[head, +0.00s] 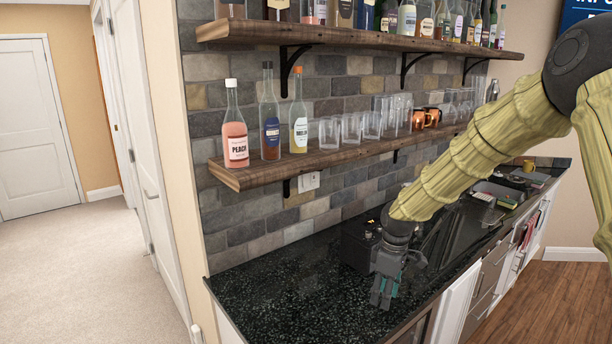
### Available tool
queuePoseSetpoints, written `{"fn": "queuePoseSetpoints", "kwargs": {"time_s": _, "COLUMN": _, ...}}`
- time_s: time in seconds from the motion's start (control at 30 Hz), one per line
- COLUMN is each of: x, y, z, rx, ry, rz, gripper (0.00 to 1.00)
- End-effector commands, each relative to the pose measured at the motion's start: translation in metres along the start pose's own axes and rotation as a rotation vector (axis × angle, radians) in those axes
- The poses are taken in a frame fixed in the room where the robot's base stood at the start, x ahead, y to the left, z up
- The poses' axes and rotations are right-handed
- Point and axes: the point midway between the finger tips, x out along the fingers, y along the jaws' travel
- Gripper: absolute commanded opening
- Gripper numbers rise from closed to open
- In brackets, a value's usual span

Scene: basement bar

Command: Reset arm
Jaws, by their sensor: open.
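My gripper (382,291) hangs at the end of my yellow-sleeved arm, pointing down over the black speckled counter (275,293). Its fingers are apart and nothing shows between them. It is in front of a dark box-like object (356,243) on the counter, partly hidden by my wrist. I cannot tell whether the fingertips touch the counter.
A lower wooden shelf (330,158) holds bottles such as a peach one (234,130), clear glasses (329,133) and copper mugs (419,119). An upper shelf (370,40) holds more bottles. Trays (499,193) lie farther along the counter. Its near left end is clear.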

Motion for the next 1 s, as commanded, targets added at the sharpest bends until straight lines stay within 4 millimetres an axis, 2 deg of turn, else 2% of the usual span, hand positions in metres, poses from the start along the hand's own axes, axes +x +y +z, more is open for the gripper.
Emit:
{"fn": "queuePoseSetpoints", "kwargs": {"time_s": 0.03, "x": 0.021, "y": -0.006, "z": 0.003, "rx": 0.017, "ry": 0.001, "rz": -0.009, "gripper": 0.43}}
{"fn": "queuePoseSetpoints", "kwargs": {"time_s": 0.17, "x": 0.076, "y": -0.029, "z": 0.014, "rx": 0.085, "ry": 0.016, "rz": -0.029, "gripper": 0.43}}
{"fn": "queuePoseSetpoints", "kwargs": {"time_s": 0.3, "x": 0.149, "y": -0.062, "z": 0.030, "rx": 0.187, "ry": 0.032, "rz": -0.052, "gripper": 0.43}}
{"fn": "queuePoseSetpoints", "kwargs": {"time_s": 0.47, "x": 0.227, "y": -0.106, "z": 0.059, "rx": 0.319, "ry": 0.043, "rz": -0.072, "gripper": 0.43}}
{"fn": "queuePoseSetpoints", "kwargs": {"time_s": 0.6, "x": 0.287, "y": -0.150, "z": 0.091, "rx": 0.446, "ry": 0.044, "rz": -0.080, "gripper": 0.43}}
{"fn": "queuePoseSetpoints", "kwargs": {"time_s": 0.8, "x": 0.360, "y": -0.219, "z": 0.150, "rx": 0.641, "ry": 0.032, "rz": -0.072, "gripper": 0.43}}
{"fn": "queuePoseSetpoints", "kwargs": {"time_s": 0.9, "x": 0.387, "y": -0.255, "z": 0.184, "rx": 0.741, "ry": 0.021, "rz": -0.055, "gripper": 0.43}}
{"fn": "queuePoseSetpoints", "kwargs": {"time_s": 1.0, "x": 0.407, "y": -0.288, "z": 0.219, "rx": 0.834, "ry": 0.009, "rz": -0.030, "gripper": 0.43}}
